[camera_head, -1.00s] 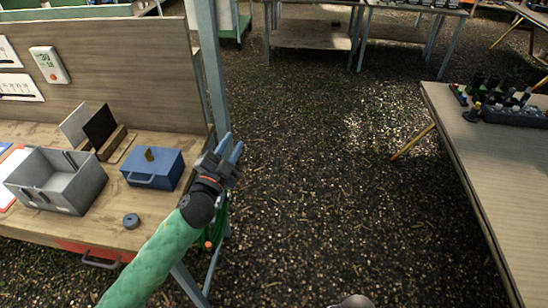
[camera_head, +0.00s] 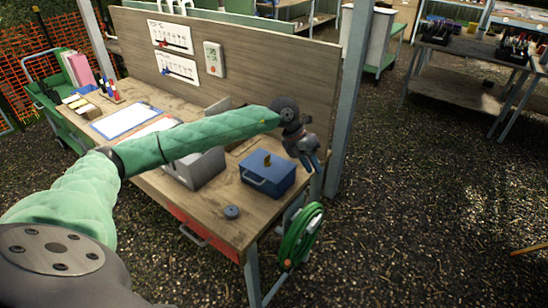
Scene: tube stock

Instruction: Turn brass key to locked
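The brass key (camera_head: 267,160) stands up from the lid of a small blue metal box (camera_head: 262,180) near the right end of the wooden workbench. It is small, so its exact turn is hard to read. The box lid is closed, with a handle on its front. My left arm reaches in from the left over the bench. My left gripper (camera_head: 312,160) points down, just right of the box and apart from the key. Its two fingers look parted, with nothing between them. My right gripper is not in view.
A grey open bin (camera_head: 195,168) stands left of the box, partly behind my arm. A dark round piece (camera_head: 231,211) lies at the bench front. A back panel (camera_head: 265,60) and a post (camera_head: 352,90) stand behind. A green hose reel (camera_head: 299,236) hangs at the bench end.

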